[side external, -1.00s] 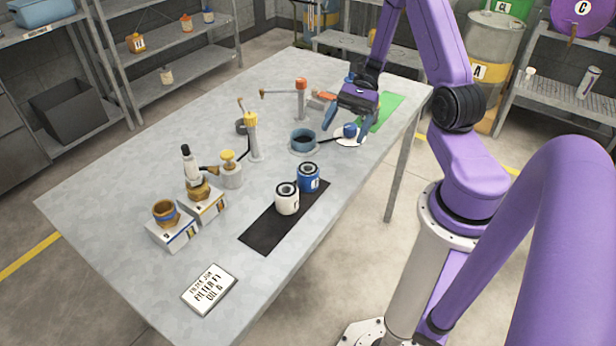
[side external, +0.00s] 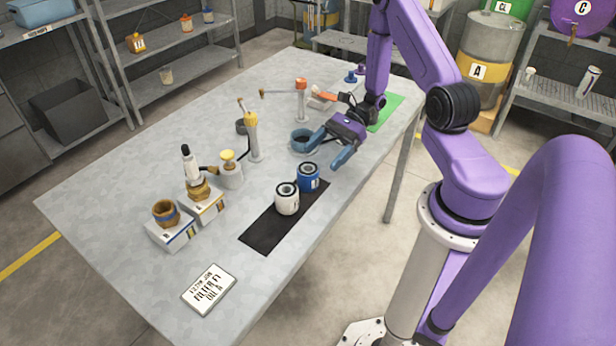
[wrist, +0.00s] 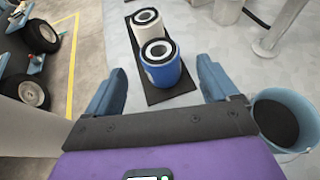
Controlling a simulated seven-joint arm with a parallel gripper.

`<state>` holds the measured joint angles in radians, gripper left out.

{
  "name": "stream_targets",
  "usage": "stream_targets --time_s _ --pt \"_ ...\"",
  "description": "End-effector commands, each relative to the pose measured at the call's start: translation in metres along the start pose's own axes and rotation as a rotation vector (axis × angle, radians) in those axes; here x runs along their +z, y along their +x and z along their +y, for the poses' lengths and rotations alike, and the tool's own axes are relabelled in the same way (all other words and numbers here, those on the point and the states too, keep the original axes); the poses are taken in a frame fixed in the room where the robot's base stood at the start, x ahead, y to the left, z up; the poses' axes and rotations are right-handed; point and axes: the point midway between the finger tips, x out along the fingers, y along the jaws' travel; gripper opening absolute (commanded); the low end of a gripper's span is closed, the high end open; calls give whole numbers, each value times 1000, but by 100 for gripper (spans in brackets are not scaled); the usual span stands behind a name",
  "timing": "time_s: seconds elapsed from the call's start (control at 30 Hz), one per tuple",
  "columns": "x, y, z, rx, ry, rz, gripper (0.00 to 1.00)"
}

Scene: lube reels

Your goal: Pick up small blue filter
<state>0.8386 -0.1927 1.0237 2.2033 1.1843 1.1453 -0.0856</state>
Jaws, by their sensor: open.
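The small blue filter (side external: 308,180) is a blue can with a white label and a dark ring on top. It stands upright at the far end of a black mat (side external: 264,233), close beside a white filter (side external: 287,200). My gripper (side external: 330,152) is open and empty, above the table just beyond the blue filter. In the wrist view, the blue filter (wrist: 162,72) shows ahead, between the open fingers (wrist: 161,66) and apart from them. The white filter (wrist: 147,32) stands behind it there.
A blue-grey pan (side external: 301,147) with dark contents stands close to my gripper; it also shows at the right of the wrist view (wrist: 290,112). A yellow-topped stand (side external: 252,140) is left of it. The near mat is clear. A label card (side external: 209,289) lies near the front.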

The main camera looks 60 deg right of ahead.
Motion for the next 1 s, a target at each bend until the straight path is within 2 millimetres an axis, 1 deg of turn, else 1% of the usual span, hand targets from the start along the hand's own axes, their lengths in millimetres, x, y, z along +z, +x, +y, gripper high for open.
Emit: stream_targets --time_s 0.03,0.1,0.27,0.5,0.6,0.7,0.9,0.93,0.97,1.0 --pt "0 7 1 4 1 -1 87" --pt "0 12 1 3 0 0 87" --pt "0 20 1 3 1 0 87" --pt "2 53 2 6 1 0 87" --pt "2 62 1 4 0 0 87" --pt "2 67 1 2 0 1 87" --pt "2 67 1 1 -1 1 87" --pt "2 67 1 1 -1 1 84" --pt "2 67 1 1 -1 1 74" --pt "2 67 1 1 -1 1 61"
